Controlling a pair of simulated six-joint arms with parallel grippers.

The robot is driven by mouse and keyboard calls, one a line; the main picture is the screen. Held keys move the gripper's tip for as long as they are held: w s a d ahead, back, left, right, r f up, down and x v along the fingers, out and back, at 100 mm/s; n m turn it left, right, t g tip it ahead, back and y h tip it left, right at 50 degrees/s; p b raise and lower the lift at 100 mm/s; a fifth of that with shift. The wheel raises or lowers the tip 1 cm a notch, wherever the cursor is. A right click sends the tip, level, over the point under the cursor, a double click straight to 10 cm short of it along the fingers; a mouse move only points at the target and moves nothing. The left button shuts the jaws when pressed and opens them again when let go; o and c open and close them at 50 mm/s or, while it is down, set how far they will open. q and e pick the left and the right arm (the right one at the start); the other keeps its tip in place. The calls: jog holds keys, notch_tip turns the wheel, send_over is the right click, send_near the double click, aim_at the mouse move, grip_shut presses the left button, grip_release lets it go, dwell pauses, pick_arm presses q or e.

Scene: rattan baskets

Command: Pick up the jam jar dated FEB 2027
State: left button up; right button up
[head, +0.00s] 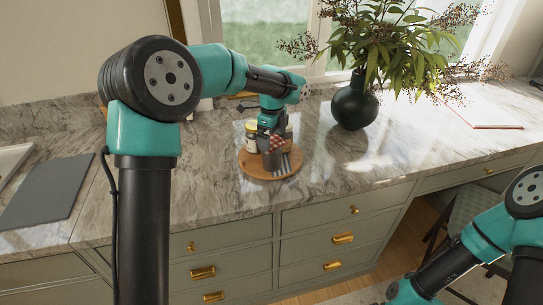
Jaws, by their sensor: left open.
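A round wooden board (252,170) on the marble counter holds a small group of jars. One pale-labelled jar (252,134) stands at the left of the group. A red-checked piece (277,142), perhaps a lid or cloth, shows in the middle above a dark grey vessel (273,161). The dates are too small to read, so I cannot tell which jar says FEB 2027. My left gripper (268,131) points down over the jars, open, and hides part of them. I cannot tell whether it touches one. My right arm shows at the lower right, its gripper outside the view.
A dark vase (355,105) with leafy branches stands behind the board to the right. A striped grey item (288,165) lies on the board's right side. A dark grey mat (45,190) lies at the left. The counter right of the board is clear.

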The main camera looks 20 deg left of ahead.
aim_at(271, 155)
dwell(0.3)
pick_arm(q)
jog(key=shift+w+a+f, duration=0.1)
jog(key=shift+f, duration=2.55)
jog(key=c, duration=1.2)
